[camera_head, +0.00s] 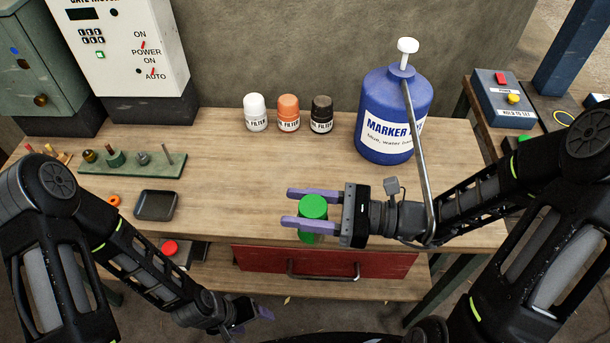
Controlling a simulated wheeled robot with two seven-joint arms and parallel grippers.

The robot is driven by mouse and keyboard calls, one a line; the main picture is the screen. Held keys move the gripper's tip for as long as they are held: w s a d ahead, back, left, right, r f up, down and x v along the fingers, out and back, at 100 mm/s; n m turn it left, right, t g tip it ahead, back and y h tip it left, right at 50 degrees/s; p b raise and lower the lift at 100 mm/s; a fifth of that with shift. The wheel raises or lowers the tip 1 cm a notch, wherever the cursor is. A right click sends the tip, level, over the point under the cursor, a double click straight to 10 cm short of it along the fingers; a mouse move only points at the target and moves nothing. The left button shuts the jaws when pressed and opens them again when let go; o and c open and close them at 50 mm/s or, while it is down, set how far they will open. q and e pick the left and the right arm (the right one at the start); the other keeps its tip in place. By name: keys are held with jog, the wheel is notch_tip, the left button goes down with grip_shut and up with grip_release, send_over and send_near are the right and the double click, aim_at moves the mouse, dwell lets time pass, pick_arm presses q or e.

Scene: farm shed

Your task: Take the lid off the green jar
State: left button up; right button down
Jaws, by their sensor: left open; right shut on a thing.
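The green jar (309,238) stands upright near the front edge of the wooden bench, with its round green lid (313,206) on top. My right gripper (294,207) reaches in from the right and is shut on the jar's upper part, one purple finger behind it and one across its front. The front finger hides part of the jar, so I cannot tell whether the fingers grip the lid or the body. My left gripper (252,322) is low in front of the bench, open and empty, apart from the jar.
A blue marker jug (384,120) with a pump and hanging tube stands behind my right gripper. White (255,112), orange (288,112) and black (321,112) filter bottles stand at the back. A dark tray (156,205) lies left. A red drawer (325,263) is below the bench edge.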

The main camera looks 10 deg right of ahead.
jog(key=shift+w+d+f+b, duration=0.15)
jog(key=shift+w+f+b, duration=0.4)
jog(key=shift+b, duration=0.25)
pick_arm(q)
notch_tip(320, 180, down, 5)
jog(key=shift+f+b, duration=0.1)
jog(key=shift+b, duration=0.85)
pick_arm(e)
jog(key=w+d+r, duration=0.1)
jog(key=w+d, duration=0.2)
jog(key=w, duration=0.9)
jog(key=shift+r, duration=0.15)
jog(key=f+b, duration=0.3)
jog(key=b, duration=0.1)
jog(key=shift+w+d+f, duration=0.1)
jog(key=shift+w+f, duration=0.25)
jog(key=shift+f, duration=0.05)
pick_arm(q)
notch_tip(320, 180, down, 4)
jog(key=shift+r, duration=0.15)
pick_arm(e)
jog(key=shift+r, duration=0.1)
